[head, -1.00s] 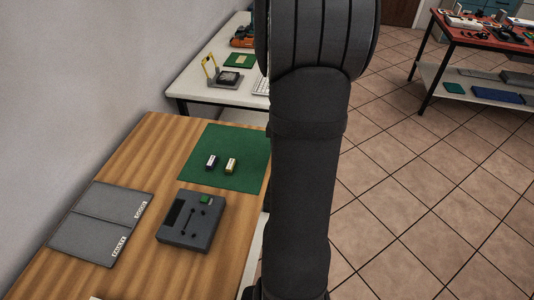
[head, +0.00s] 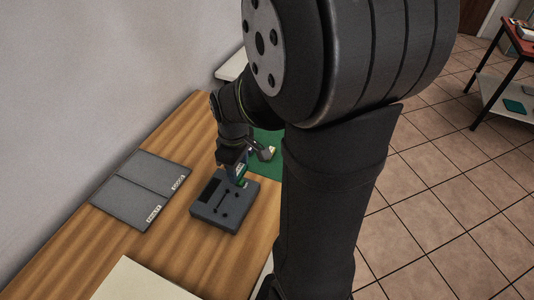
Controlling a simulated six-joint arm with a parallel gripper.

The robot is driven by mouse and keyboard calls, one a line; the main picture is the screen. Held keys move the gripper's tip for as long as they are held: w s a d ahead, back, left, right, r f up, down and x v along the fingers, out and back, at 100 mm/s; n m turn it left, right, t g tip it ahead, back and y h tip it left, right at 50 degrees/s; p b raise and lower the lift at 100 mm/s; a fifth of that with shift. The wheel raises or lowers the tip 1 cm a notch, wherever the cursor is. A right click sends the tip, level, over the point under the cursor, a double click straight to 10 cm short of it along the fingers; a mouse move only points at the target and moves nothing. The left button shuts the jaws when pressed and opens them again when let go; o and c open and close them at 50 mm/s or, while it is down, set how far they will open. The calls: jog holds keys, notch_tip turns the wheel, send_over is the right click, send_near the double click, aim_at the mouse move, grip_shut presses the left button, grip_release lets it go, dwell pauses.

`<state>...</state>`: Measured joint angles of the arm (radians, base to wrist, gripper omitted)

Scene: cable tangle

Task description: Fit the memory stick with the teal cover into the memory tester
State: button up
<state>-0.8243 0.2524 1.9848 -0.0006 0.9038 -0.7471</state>
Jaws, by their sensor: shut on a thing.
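The memory tester (head: 225,209) is a dark grey box on the wooden table. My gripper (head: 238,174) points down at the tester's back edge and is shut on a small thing. The fingers mostly hide that thing, so I cannot tell its cover colour or whether it touches the tester. A bit of green (head: 242,182) shows right below the fingers at the tester's back edge. A small stick with a yellowish cover (head: 271,150) lies on the green mat (head: 266,138), partly behind my gripper. No second stick can be made out on the visible mat.
A grey two-panel mat (head: 142,190) with white labels lies left of the tester. A pale flat board (head: 140,282) is at the table's front. Bare wood (head: 185,245) lies between them. My arm hides the right side of the mat.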

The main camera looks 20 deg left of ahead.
send_near(226, 204)
jog(key=shift+w+f, duration=0.1)
jog(key=shift+f, duration=2.5)
jog(key=shift+f, duration=0.65)
jog(key=o, duration=1.1)
jog(key=shift+c, duration=0.2)
notch_tip(226, 204, up, 17)
jog(key=shift+r, duration=0.2)
jog(key=shift+r, duration=3)
